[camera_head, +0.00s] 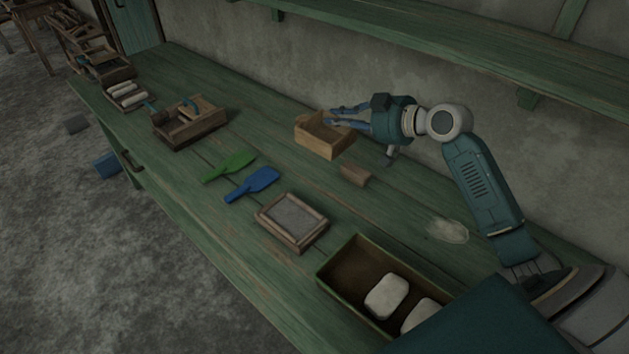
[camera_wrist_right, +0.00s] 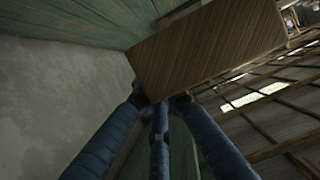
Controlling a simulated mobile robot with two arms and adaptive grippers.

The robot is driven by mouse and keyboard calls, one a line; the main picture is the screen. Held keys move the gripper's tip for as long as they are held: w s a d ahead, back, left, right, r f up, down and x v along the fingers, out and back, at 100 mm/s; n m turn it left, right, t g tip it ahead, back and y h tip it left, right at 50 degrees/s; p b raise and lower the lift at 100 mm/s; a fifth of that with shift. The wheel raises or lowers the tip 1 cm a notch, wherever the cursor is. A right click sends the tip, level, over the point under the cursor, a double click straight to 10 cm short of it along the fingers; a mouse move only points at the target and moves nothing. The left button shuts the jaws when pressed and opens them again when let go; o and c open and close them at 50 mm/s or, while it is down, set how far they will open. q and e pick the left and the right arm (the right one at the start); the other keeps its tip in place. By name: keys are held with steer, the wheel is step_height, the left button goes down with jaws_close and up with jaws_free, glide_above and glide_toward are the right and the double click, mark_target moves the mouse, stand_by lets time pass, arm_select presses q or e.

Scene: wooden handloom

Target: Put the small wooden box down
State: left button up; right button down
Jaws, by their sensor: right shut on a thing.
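The small wooden box (camera_head: 318,140) is light brown and looks open at the top. It shows over the far part of the green bench, near the back wall. My right gripper (camera_head: 338,117) reaches it from the right and is shut on its wall. In the right wrist view, one flat brown face of the box (camera_wrist_right: 207,50) fills the upper middle, at the fingertips of my right gripper (camera_wrist_right: 161,101). I cannot tell whether the box touches the bench top. My left gripper is not in view.
The green bench (camera_head: 200,225) also holds a small wooden block (camera_head: 354,175), a framed grey pad (camera_head: 292,221), blue and green paddles (camera_head: 252,184) (camera_head: 230,166), a wooden tool caddy (camera_head: 188,127) and a tray with white blocks (camera_head: 345,262). Bare bench lies left of the box.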

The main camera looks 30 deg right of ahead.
steer(key=f, duration=0.9)
steer(key=w+d+f+p, duration=0.1)
steer(key=f, duration=0.4)
steer(key=shift+d+f, duration=0.1)
steer(key=shift+f, duration=0.85)
step_height(320, 180, down, 4)
steer(key=shift+r, duration=0.25)
steer(key=shift+f, duration=0.25)
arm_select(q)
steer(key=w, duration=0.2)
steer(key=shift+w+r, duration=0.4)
